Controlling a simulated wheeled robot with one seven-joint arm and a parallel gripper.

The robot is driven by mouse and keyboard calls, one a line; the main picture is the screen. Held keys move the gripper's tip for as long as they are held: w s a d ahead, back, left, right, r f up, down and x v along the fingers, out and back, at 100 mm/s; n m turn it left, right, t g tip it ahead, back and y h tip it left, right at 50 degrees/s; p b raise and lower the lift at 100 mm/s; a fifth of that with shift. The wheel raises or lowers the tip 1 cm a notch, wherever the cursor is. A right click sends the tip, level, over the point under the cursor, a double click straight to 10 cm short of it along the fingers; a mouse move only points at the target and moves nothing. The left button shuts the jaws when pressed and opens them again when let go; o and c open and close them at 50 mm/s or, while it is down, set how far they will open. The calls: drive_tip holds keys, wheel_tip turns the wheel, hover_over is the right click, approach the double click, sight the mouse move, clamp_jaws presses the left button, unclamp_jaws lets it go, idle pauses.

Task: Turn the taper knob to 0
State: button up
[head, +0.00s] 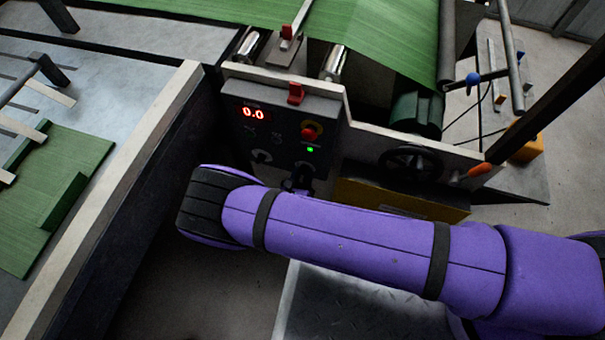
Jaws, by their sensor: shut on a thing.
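A dark control panel (285,130) stands at the end of the machine. Its red display (254,114) reads 0.0. A knob with a pale pointer (261,156) sits at the panel's lower left, clear of my gripper. My gripper (301,177) is at the panel's lower right, shut on a knob there that is mostly hidden by the fingers. That knob's setting cannot be made out, and the panel labels are too small to read, so I cannot tell which knob is the taper one.
A red button (311,130) and a lit green lamp (310,149) sit just above my gripper. A black handwheel (411,163) is to the right. Green sheet (380,35) runs over the machine.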

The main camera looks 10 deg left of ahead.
drive_tip(key=n, duration=0.4)
drive_tip(key=shift+n, duration=2.2)
drive_tip(key=o, duration=0.9)
drive_tip(key=shift+s, duration=0.15)
drive_tip(key=s, duration=1)
drive_tip(key=shift+s+a, duration=0.3)
drive_tip(key=shift+a, duration=0.1)
